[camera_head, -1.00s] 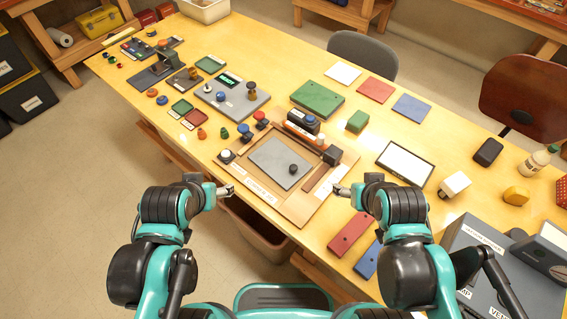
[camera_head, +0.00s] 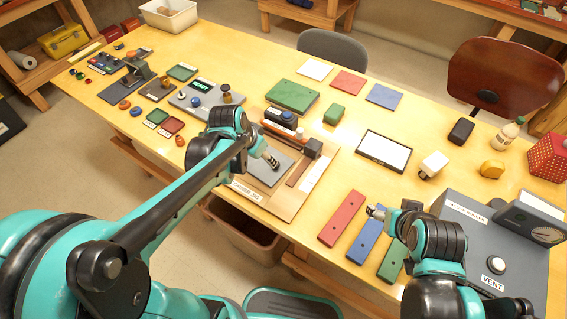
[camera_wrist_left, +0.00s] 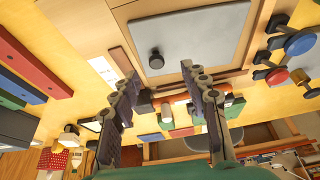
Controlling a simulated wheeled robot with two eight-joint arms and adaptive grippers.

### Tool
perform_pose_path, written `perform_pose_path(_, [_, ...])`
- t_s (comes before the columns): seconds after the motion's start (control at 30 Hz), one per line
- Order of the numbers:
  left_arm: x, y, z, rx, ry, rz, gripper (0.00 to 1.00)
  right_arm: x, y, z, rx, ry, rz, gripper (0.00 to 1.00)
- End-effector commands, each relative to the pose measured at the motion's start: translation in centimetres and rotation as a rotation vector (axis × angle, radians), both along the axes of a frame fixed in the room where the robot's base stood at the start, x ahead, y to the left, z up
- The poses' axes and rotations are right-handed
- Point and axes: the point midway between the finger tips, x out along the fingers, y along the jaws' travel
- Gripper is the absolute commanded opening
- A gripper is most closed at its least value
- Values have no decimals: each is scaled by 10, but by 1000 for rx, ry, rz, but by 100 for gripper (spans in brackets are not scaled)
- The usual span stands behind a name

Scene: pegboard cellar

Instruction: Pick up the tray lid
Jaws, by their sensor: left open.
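The tray lid (camera_head: 268,177) is a flat grey plate lying in a wooden tray (camera_head: 290,204). In the left wrist view the lid (camera_wrist_left: 205,40) shows clearly with its small black knob (camera_wrist_left: 155,61). My left gripper (camera_head: 272,161) is above the lid, and my left arm hides part of it and the knob in the head view. In the left wrist view my left gripper (camera_wrist_left: 160,70) is open and empty, its fingertips on either side of the knob's line, apart from it.
Red (camera_head: 342,217), blue (camera_head: 369,234) and green (camera_head: 393,258) bars lie right of the tray. A white-faced panel (camera_head: 384,150) lies beyond them. A grey vent box (camera_head: 490,255) stands at the right.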

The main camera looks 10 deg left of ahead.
Motion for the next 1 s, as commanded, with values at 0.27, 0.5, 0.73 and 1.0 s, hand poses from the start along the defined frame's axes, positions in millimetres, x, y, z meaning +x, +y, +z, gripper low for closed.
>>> perform_pose_path(0.27, [14,-3,-27,-2,9,-24,45,0,0,-11,0,0,0,70])
perform_pose_path(0.5, [23,-9,-49,-1,8,-23,45,0,0,-25,0,0,0,70])
perform_pose_path(0.73, [35,-16,-78,-2,8,-22,45,0,0,-43,0,0,0,70])
perform_pose_path(1.0, [36,-16,-77,-2,9,-22,35,0,0,-41,0,0,0,70])
